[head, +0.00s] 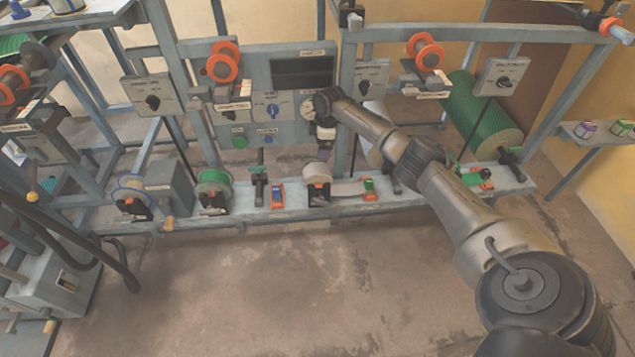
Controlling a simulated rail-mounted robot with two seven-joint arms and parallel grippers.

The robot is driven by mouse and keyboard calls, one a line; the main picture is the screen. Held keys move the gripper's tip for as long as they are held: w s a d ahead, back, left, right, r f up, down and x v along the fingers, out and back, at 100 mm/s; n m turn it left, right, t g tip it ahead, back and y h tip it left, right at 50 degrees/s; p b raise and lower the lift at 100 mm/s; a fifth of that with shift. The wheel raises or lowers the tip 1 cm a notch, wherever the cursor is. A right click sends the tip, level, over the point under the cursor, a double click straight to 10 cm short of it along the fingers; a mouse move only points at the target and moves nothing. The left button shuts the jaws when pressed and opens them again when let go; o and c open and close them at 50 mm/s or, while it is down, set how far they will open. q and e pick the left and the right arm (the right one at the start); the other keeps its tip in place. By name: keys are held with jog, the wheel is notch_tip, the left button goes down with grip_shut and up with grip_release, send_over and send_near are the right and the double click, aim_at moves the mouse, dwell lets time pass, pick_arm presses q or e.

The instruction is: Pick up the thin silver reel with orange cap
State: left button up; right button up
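My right arm reaches in from the lower right to the middle of the rack. Its gripper (324,129) is small and dark, in front of the grey panel and above a pale silver-white reel (317,173). I cannot tell whether its fingers are open. The pale reel sits on the low bench with orange at its front. No reel is clearly a thin silver one with an orange cap; the pale reel may be it, but this is too small to be sure. My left gripper is not in view.
The low bench (405,204) also holds a green reel (213,184) and a blue-rimmed reel (131,188). Orange-flanged reels hang on the rack (222,62) and to its right (425,52). A large green roll (483,112) leans at right. The floor (260,290) in front is clear.

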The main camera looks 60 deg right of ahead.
aim_at(318, 168)
jog(key=f+b, duration=0.1)
jog(key=f, duration=0.1)
jog(key=f+b, duration=0.1)
jog(key=f, duration=0.1)
jog(key=f+b, duration=0.1)
jog(key=f, duration=0.1)
jog(key=shift+w+a+f, duration=0.25)
jog(key=shift+w+a, duration=0.05)
jog(key=shift+a, duration=0.05)
jog(key=shift+f, duration=0.15)
jog(key=shift+w+f+b, duration=0.1)
jog(key=shift+f+b, duration=0.55)
jog(key=shift+b, duration=0.1)
notch_tip(318, 168, down, 4)
jog(key=b, duration=0.3)
jog(key=shift+w+a+r, duration=0.1)
jog(key=shift+w+r, duration=0.05)
jog(key=shift+c, duration=0.3)
